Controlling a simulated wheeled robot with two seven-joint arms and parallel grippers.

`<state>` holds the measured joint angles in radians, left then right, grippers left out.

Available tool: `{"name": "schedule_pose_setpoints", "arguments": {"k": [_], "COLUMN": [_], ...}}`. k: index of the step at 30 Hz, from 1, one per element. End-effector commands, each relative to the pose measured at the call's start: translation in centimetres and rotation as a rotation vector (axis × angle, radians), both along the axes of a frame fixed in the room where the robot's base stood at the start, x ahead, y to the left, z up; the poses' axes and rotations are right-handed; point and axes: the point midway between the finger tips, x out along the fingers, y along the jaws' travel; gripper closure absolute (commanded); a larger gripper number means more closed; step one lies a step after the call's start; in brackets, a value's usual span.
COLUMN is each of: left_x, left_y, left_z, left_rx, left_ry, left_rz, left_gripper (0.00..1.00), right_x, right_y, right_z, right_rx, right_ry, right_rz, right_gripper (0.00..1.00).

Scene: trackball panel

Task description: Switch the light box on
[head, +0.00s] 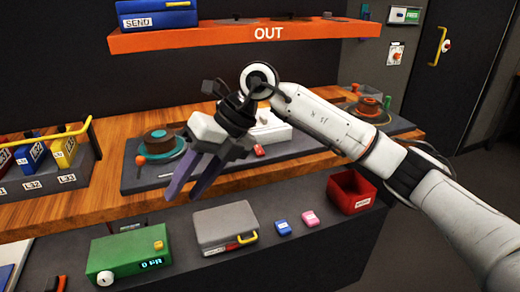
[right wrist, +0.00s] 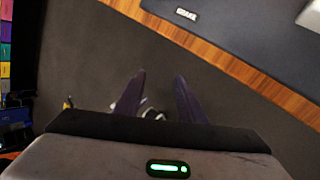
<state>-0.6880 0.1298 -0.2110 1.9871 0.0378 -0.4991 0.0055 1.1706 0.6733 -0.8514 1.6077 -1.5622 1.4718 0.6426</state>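A white box (head: 277,135), which looks like the light box, lies on the dark panel behind my right gripper. The gripper and wrist hide its left part. A small red piece (head: 259,150) sits at its front edge; I cannot tell its switch position. My right gripper (head: 183,194) is in front of the panel, pointing down, with its two purple fingers apart and nothing between them. They also show apart in the right wrist view (right wrist: 158,80), over dark floor. A pale corner (right wrist: 311,14) at that view's top right may be the same box. My left gripper is not in view.
The dark panel (head: 135,180) also bears a brown and teal round device (head: 160,145) at left. The lower front shelf holds a green box (head: 128,252), a grey box with a yellow handle (head: 224,226) and a red bin (head: 354,191). An orange OUT shelf (head: 220,35) overhangs the back.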

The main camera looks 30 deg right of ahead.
Motion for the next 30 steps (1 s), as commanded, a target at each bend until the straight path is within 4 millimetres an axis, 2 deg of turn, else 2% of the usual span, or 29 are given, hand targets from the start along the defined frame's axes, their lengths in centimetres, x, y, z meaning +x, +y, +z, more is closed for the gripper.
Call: {"name": "schedule_pose_setpoints", "arguments": {"k": [1, 3, 6, 10, 13, 16, 24, 30], "left_x": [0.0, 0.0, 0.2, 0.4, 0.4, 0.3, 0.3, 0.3], "left_y": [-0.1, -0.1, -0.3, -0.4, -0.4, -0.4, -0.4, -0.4], "left_z": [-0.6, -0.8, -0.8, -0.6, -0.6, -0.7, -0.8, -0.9], "left_rx": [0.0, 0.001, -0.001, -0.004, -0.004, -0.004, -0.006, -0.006], "left_ry": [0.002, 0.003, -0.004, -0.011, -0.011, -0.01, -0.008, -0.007], "left_rz": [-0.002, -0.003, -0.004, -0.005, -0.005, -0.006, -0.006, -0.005], "left_gripper": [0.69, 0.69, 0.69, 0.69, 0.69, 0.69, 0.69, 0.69], "right_x": [1.5, 2.8, 3.5, 3.4, 3.3, 3.6, 5.4, 6.5], "right_y": [-3.7, -8.4, -13.9, -18.1, -19.3, -19.5, -19.7, -19.8], "right_z": [1.3, 3.2, 6.1, 8.6, 9.1, 8.3, 3.7, 1.0], "right_rx": [-0.129, -0.282, -0.439, -0.549, -0.579, -0.584, -0.581, -0.58], "right_ry": [-0.045, -0.08, -0.111, -0.126, -0.127, -0.124, -0.124, -0.125], "right_rz": [-0.063, -0.158, -0.288, -0.404, -0.438, -0.44, -0.437, -0.435], "right_gripper": [0.64, 0.64, 0.64, 0.64, 0.64, 0.64, 0.64, 0.64]}}
